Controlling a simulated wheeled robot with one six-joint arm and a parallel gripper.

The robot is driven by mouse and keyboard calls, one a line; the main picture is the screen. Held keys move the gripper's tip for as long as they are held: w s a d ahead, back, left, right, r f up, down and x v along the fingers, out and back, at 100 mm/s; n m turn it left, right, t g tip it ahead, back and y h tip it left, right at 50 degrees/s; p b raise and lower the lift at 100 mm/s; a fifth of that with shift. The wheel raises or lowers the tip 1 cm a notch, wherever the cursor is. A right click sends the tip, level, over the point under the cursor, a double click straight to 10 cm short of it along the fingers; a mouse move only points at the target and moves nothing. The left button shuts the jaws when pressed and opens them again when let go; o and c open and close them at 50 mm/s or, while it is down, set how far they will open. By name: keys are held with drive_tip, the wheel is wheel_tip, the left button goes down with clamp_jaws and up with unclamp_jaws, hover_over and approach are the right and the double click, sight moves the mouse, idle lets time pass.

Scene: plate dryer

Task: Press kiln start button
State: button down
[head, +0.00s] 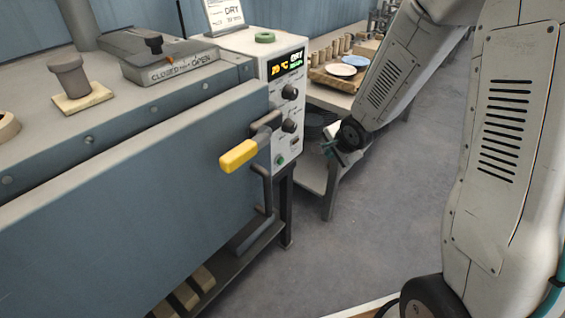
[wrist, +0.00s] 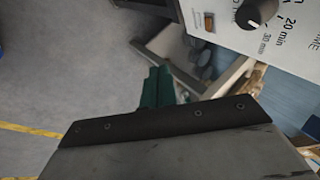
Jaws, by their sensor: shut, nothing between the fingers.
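The kiln (head: 140,190) is a blue-grey box on the left with a white control panel (head: 287,95) at its right end. The panel has a lit display (head: 286,65), dark knobs, and a round green button (head: 280,160) low down, which looks like the start button. In the wrist view, part of the panel shows a dark knob (wrist: 257,12) by "20 min" and "30 min" marks and an amber switch (wrist: 209,22); the green button is not visible there. My gripper (head: 334,151) is right of the panel, apart from it. Its green fingers (wrist: 157,86) are together and empty.
A yellow-gripped handle (head: 240,155) juts out from the kiln's front beside the panel. A table (head: 335,100) behind my gripper holds plates and several cylinders, with a lower shelf (head: 312,175). Grey floor (head: 345,240) in front is clear.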

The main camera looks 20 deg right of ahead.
sight(280, 161)
drive_tip(key=w+a+f+m+y, duration=0.1)
drive_tip(key=a+f+m, duration=0.1)
drive_tip(key=f, duration=0.3)
drive_tip(key=a+f+m+t+y, duration=0.1)
drive_tip(key=a+f+m+y, duration=0.1)
drive_tip(key=f, duration=0.3)
drive_tip(key=shift+w+f+m, duration=0.35)
drive_tip(key=shift+w+m, duration=0.05)
drive_tip(key=w+a, duration=0.5)
drive_tip(key=w, duration=0.2)
drive_tip(key=shift+w+a, duration=0.15)
drive_tip(key=shift+w, duration=0.05)
idle(1.5)
drive_tip(key=shift+w+a, duration=0.15)
drive_tip(key=shift+w, duration=0.1)
